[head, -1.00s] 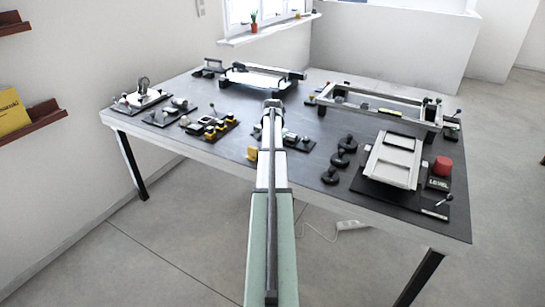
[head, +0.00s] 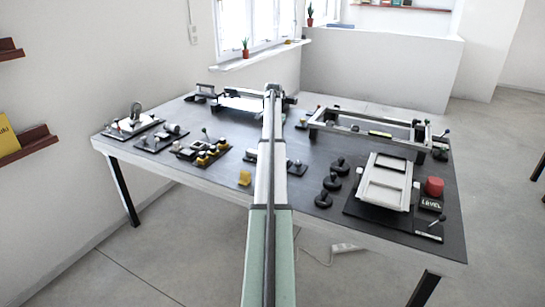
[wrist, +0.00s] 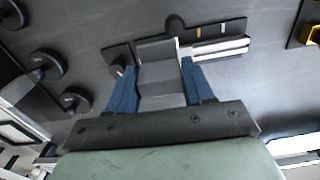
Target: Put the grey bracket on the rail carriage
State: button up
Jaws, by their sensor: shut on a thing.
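My gripper (wrist: 155,90) has blue fingers on both sides of the grey bracket (wrist: 160,75), a stepped grey piece, and is shut on it. The bracket is over or at a dark plate (wrist: 218,31) with pale bars; I cannot tell whether it touches the plate. In the head view my arm hides the gripper and bracket. Long rail-like frames stand at the back: one at back right (head: 372,131) and one at back left (head: 240,104), partly behind my arm. I cannot make out the rail carriage for certain.
A pale tray-like frame (head: 385,180) and a red button (head: 434,187) are at front right. Several small fixtures crowd the left side of the table.

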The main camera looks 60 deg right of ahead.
jog(key=w+d+r, duration=0.1)
jog(key=w+d, duration=0.2)
jog(key=d, duration=0.3)
jog(key=shift+s+f, duration=0.1)
jog(key=shift+f, duration=4.7)
jog(key=shift+f, duration=0.15)
jog(key=o, duration=1.1)
jog(key=shift+c, duration=0.2)
notch_tip(320, 180, up, 12)
